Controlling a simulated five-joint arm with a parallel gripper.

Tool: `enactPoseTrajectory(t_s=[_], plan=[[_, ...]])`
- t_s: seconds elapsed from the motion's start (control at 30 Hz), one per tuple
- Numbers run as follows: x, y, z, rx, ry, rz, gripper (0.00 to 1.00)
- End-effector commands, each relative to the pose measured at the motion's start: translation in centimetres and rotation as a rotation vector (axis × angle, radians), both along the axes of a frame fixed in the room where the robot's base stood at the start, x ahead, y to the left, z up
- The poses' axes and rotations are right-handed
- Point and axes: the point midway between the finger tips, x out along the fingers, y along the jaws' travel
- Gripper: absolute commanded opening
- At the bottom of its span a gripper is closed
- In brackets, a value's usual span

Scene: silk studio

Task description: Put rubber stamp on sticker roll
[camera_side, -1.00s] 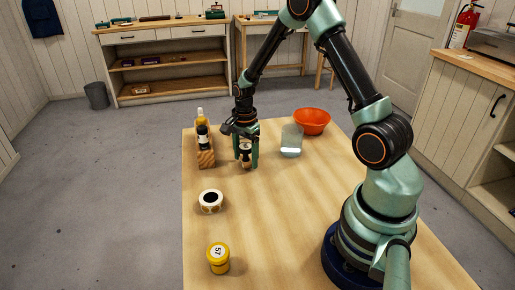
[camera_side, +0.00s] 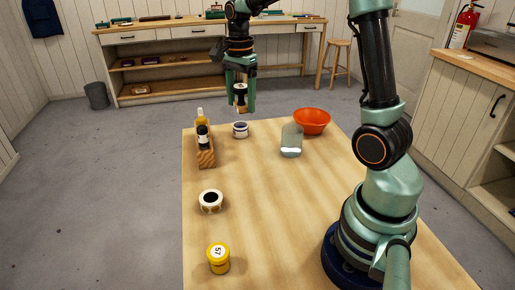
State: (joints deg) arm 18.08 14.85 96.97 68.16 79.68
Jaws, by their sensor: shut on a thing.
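My gripper (camera_side: 241,104) is shut on the rubber stamp (camera_side: 240,93), a small dark and light brown piece held upright between the fingers. It hangs high above the far end of the table. The sticker roll (camera_side: 205,208), a white ring with a dark centre and tan stickers on its side, lies flat near the table's left edge. My gripper is well behind and above it, and apart from it.
A small white and dark round item (camera_side: 240,131) sits near the table's far edge. A wooden rack (camera_side: 206,158) with bottles stands at the left edge. A clear container (camera_side: 291,139), an orange bowl (camera_side: 312,122) and a yellow jar (camera_side: 219,259) stand around. The table's middle (camera_side: 265,205) is clear.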

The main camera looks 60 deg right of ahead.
Motion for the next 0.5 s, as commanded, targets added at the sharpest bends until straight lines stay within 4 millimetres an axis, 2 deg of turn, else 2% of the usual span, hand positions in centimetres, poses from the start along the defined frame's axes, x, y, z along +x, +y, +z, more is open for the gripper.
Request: enactPoseTrajectory(t_s=[0.17, 0.3, 0.4, 0.5], plan=[[0.4, 5.9, 1.3, 0.000, -0.002, -0.025, 0.18], [-0.1, 11.1, 2.2, 0.000, -0.002, -0.065, 0.18], [-0.6, 14.0, 2.7, 0.001, -0.002, -0.089, 0.18], [-1.2, 16.0, 3.1, 0.000, -0.001, -0.110, 0.18]])
